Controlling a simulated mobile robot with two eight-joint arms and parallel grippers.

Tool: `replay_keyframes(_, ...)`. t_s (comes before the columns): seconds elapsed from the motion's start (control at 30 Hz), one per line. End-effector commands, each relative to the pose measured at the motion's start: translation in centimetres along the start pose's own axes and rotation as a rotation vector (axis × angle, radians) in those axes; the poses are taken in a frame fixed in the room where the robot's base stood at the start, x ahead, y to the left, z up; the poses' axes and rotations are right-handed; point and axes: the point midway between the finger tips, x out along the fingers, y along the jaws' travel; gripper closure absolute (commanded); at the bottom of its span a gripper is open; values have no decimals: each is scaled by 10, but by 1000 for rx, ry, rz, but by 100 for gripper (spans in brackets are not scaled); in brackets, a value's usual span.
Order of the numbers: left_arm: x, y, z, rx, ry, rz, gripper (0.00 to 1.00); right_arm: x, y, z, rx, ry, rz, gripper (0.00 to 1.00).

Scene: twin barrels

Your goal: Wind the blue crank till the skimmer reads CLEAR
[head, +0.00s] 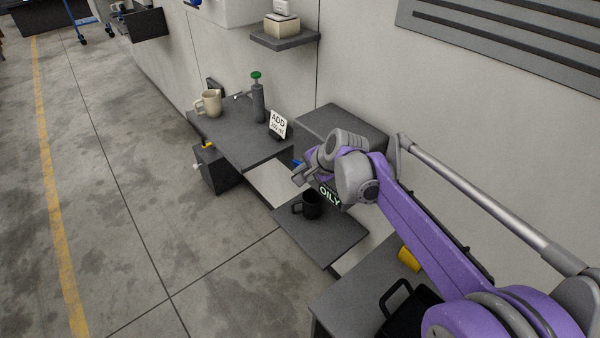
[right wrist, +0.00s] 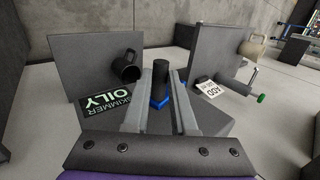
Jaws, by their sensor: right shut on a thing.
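The blue crank (right wrist: 158,103) shows in the right wrist view as a blue piece with a black upright grip (right wrist: 160,72). My right gripper (right wrist: 162,88) has its two fingers on either side of the grip and is shut on it. In the head view the right gripper (head: 301,174) reaches in from the right, and only a bit of blue crank (head: 296,163) shows behind it. The skimmer sign (right wrist: 110,100) reads SKIMMER OILY in the right wrist view; OILY (head: 330,194) also shows in the head view, partly covered by my arm. My left gripper is not in view.
A black mug (head: 311,206) stands on a low grey shelf (head: 335,240) beside the crank. A grey bench (head: 235,142) holds a cream mug (head: 209,102), a green-topped pump (head: 257,100) and an ADD card (head: 278,124). A yellow object (head: 408,258) lies near my arm. Floor at left is clear.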

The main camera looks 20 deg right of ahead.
Motion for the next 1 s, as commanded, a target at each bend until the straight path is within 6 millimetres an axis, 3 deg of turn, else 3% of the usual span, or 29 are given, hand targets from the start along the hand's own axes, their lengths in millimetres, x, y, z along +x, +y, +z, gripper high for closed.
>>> replay_keyframes(0.7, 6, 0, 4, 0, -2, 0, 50, 3, 6, 0, 0, -2, -91, 100)
replay_keyframes(0.73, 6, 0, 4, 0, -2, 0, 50, 3, 6, 0, 0, -2, -91, 72)
replay_keyframes(0.8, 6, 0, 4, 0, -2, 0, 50, 3, 6, 0, 0, -2, -90, 59)
replay_keyframes(0.9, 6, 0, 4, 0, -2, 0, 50, 3, 6, 0, 0, -2, -90, 45)
replay_keyframes(1.0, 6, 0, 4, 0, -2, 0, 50, 3, 6, 0, 0, -2, -90, 45)
